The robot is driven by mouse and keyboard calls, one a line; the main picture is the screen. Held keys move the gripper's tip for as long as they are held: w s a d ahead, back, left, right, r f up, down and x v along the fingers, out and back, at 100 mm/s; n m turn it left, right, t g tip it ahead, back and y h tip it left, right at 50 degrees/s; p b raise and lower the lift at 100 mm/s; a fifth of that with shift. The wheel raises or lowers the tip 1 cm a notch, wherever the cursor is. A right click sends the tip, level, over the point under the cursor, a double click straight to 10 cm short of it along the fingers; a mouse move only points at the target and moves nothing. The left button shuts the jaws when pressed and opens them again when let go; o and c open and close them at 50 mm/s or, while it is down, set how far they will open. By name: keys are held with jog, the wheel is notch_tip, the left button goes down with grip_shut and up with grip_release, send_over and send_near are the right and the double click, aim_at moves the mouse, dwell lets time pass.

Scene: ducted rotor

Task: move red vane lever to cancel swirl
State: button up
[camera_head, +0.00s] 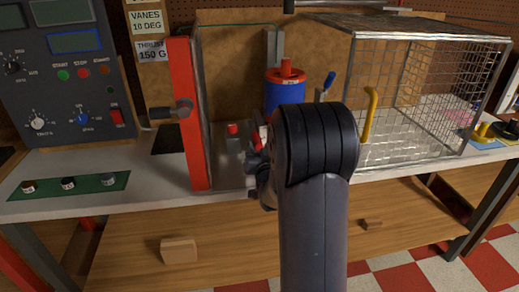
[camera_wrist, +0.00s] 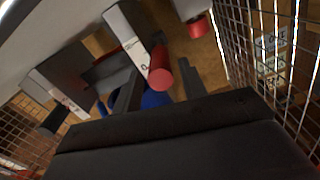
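In the head view, a small red piece (camera_head: 256,141) shows beside my gripper (camera_head: 257,165), which is mostly hidden behind my wrist. A blue cylinder with a red top (camera_head: 286,92) stands behind, and blue also shows in the wrist view (camera_wrist: 155,99).
A control panel (camera_head: 60,75) stands left, beside labels reading VANES 10 DEG (camera_head: 147,21) and THRUST 150 G (camera_head: 152,50). A red upright post (camera_head: 190,115) stands left of my gripper. A wire cage (camera_head: 430,95) with a yellow handle (camera_head: 370,112) stands right.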

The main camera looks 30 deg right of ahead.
grip_shut()
dwell(0.3)
jog(key=shift+w+r+b, duration=0.1)
jog(key=shift+r+b, duration=0.4)
jog(key=shift+b, duration=0.2)
jog(key=shift+w+r+b, duration=0.1)
jog(key=shift+r+b, duration=0.35)
jog(key=shift+r, duration=0.7)
jog(key=shift+c, duration=1)
grip_release()
jog(key=o, duration=0.4)
jog(key=shift+f, duration=0.15)
